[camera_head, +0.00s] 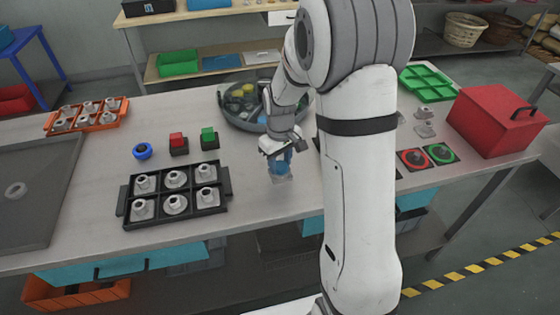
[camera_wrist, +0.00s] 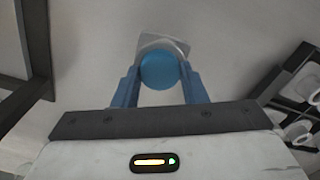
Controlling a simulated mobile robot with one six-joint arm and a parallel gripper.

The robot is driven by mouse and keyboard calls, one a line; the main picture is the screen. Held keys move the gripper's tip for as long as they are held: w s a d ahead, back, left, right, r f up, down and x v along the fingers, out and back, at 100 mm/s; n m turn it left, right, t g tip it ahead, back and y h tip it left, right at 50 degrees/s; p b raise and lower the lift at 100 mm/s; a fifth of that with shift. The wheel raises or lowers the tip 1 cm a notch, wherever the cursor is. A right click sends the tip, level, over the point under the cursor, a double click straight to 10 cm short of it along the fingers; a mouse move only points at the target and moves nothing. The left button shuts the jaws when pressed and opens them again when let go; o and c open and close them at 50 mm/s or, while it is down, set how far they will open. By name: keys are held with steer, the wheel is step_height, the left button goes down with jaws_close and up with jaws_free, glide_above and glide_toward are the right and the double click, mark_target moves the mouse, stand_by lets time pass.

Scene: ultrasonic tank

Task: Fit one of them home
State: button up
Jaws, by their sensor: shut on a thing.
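My gripper (camera_head: 279,158) is shut on a part with a round blue top and a pale grey square base, held above the bare table right of the black tray. In the wrist view, the blue fingers of my gripper (camera_wrist: 160,88) clasp the blue top (camera_wrist: 160,71), and the grey base (camera_wrist: 158,42) shows beyond it. The black tray (camera_head: 226,213) holds several grey flanged parts (camera_head: 175,205), some with square bases and some with round ones. Its edge also shows at the right of the wrist view (camera_wrist: 277,85). Whether the held part touches the table is unclear.
An orange tray (camera_head: 66,129) with similar parts is at the back left. A round grey bin (camera_head: 232,117), green tray (camera_head: 428,84) and red box (camera_head: 490,122) are farther back.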

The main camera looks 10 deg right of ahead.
mark_target(280, 165)
stand_by(0.3)
steer(key=o, duration=1)
steer(key=shift+r, duration=0.1)
step_height(280, 165, up, 8)
steer(key=shift+f+b, duration=0.2)
steer(key=shift+b, duration=0.15)
